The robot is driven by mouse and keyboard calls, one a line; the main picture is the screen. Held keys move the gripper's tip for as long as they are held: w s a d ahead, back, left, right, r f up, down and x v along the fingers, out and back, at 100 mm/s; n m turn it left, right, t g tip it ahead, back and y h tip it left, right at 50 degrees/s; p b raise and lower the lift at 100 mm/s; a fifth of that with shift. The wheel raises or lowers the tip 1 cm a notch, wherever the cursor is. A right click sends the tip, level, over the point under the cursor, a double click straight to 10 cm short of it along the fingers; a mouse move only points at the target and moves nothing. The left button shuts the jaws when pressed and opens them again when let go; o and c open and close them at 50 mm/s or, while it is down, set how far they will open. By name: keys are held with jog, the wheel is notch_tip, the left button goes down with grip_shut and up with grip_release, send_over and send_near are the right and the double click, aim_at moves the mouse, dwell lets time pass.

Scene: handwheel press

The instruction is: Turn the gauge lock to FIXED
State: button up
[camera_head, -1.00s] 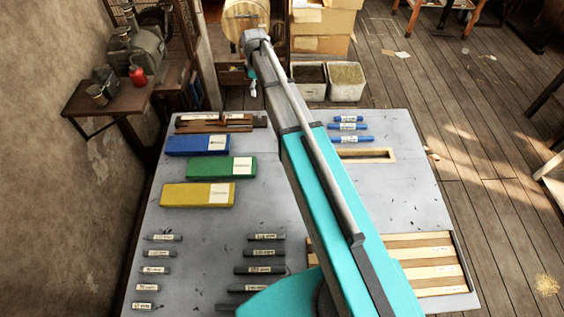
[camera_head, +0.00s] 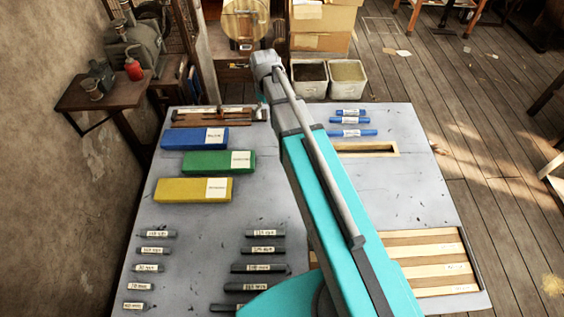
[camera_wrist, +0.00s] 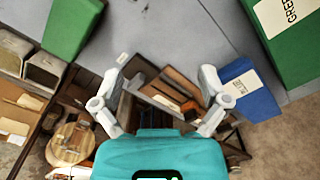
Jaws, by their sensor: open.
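A long gauge (camera_head: 205,123) of brown wood and metal, with a pale scale strip, lies along the far left edge of the grey table. It also shows in the wrist view (camera_wrist: 172,88), between and beyond my fingers. I cannot pick out the lock or read FIXED on it. My gripper (camera_wrist: 162,78) is open and empty, its two pale fingers spread on either side of the gauge, seemingly still above it. In the head view my arm reaches to the far table edge near the gauge's right end, and hides the gripper almost wholly.
Blue (camera_head: 195,138), green (camera_head: 185,162) and yellow (camera_head: 175,189) boxes lie on the table just before the gauge. Several grey labelled bars lie nearer. Blue markers (camera_head: 352,133) and a wooden frame (camera_head: 385,149) lie right of my arm. A wooden post stands behind the gauge.

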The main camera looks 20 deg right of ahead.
jog(key=s+f+m+b, duration=0.2)
jog(key=s, duration=0.3)
jog(key=s+f+m+b, duration=0.2)
jog(key=s+f, duration=0.1)
jog(key=s, duration=0.2)
jog(key=s+f+m+b, duration=0.2)
jog(key=s+b, duration=0.1)
jog(key=s, duration=0.3)
jog(key=shift+d+f, duration=0.25)
jog(key=shift+f, duration=0.05)
jog(key=c, duration=0.5)
jog(key=shift+d, duration=0.15)
